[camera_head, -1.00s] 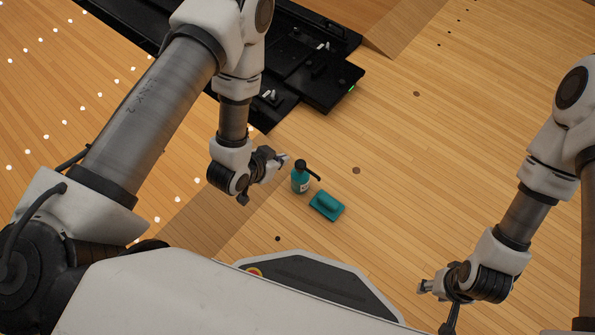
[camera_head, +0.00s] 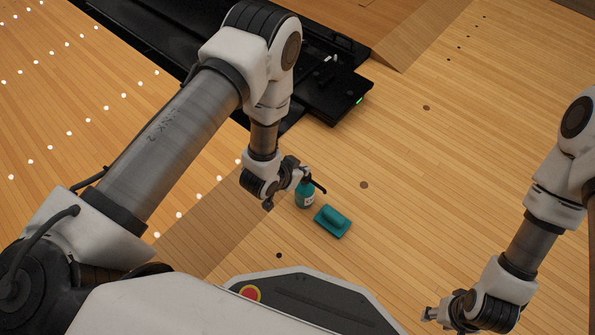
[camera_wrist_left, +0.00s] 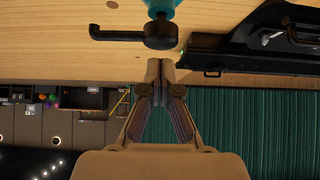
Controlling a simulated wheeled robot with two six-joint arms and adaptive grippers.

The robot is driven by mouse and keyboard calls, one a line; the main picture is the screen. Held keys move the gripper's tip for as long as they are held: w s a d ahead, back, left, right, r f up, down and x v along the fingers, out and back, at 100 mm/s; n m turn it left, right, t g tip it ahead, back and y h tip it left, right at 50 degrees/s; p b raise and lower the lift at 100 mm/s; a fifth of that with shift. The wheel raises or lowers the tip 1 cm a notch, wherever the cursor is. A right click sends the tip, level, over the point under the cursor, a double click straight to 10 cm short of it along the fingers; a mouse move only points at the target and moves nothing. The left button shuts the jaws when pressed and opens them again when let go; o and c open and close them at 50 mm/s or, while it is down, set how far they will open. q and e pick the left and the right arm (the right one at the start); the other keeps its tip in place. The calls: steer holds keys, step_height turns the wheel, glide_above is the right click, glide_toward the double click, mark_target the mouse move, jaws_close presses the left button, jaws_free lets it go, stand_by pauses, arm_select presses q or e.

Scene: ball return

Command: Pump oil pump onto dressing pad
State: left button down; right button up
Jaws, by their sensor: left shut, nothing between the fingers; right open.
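The oil pump, a teal bottle (camera_head: 305,198) with a black pump head and spout, stands upright on the wooden floor. The teal dressing pad (camera_head: 332,221) lies just to its lower right, with a raised part on top. My left gripper (camera_head: 304,174) is shut and empty, right by the pump head in the head view. In the left wrist view the shut fingertips (camera_wrist_left: 160,65) lie just below the black pump head (camera_wrist_left: 158,33); I cannot tell whether they touch it. My right gripper (camera_head: 430,314) is open and empty at lower right, far from both objects.
A black machine (camera_head: 335,95) with a small green light stands behind my left arm. The wooden floor (camera_head: 440,170) right of the pad is clear. In the left wrist view, shelves with coloured balls (camera_wrist_left: 48,100) and a green curtain-like surface (camera_wrist_left: 260,125) show.

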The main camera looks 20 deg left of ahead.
arm_select(q)
steer(key=shift+f, duration=0.65)
